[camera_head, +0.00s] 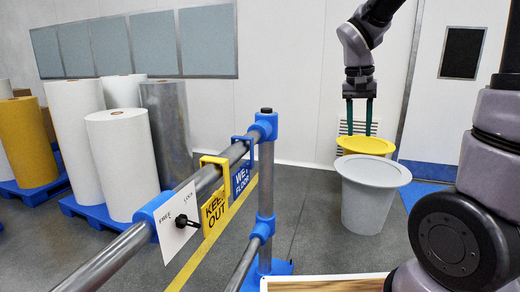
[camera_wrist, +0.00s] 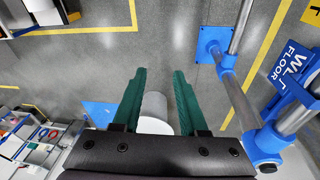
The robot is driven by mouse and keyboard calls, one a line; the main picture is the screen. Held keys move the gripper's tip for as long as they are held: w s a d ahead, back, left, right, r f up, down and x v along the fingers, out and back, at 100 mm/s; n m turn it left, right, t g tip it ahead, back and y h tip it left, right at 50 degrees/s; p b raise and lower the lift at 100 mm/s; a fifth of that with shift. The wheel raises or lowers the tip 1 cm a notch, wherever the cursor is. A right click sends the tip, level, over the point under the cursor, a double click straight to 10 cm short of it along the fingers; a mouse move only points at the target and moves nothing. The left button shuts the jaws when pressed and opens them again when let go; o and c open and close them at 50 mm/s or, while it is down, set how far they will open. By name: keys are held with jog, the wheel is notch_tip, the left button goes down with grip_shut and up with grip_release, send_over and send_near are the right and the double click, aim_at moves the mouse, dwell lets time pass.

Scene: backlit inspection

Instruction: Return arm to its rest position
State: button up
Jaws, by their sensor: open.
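My gripper (camera_head: 359,130) hangs pointing down at the upper right of the head view. Its two green fingers are apart. My forearm rises from the right side of the head view and bends down to the gripper.
A grey bin (camera_head: 370,205) stands in front of the yellow-topped one. A pipe railing (camera_head: 130,243) with blue joints carries a yellow KEEP OUT sign (camera_head: 214,212) and a blue sign (camera_head: 241,180). Large rolls (camera_head: 120,165) stand on blue pallets at left. Floor between railing and bins is clear.

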jog(key=s+a+r+t+y, duration=0.1)
jog(key=s+r+t+y, duration=0.1)
jog(key=s+r, duration=0.3)
jog(key=s+a+r+n+t+y, duration=0.1)
jog(key=s+a+r+t+y, duration=0.1)
jog(key=s, duration=0.5)
notch_tip(320, 180, up, 3)
jog(key=shift+s+a+f+t, duration=0.15)
jog(key=shift+s+t, duration=0.1)
jog(key=shift+t, duration=0.65)
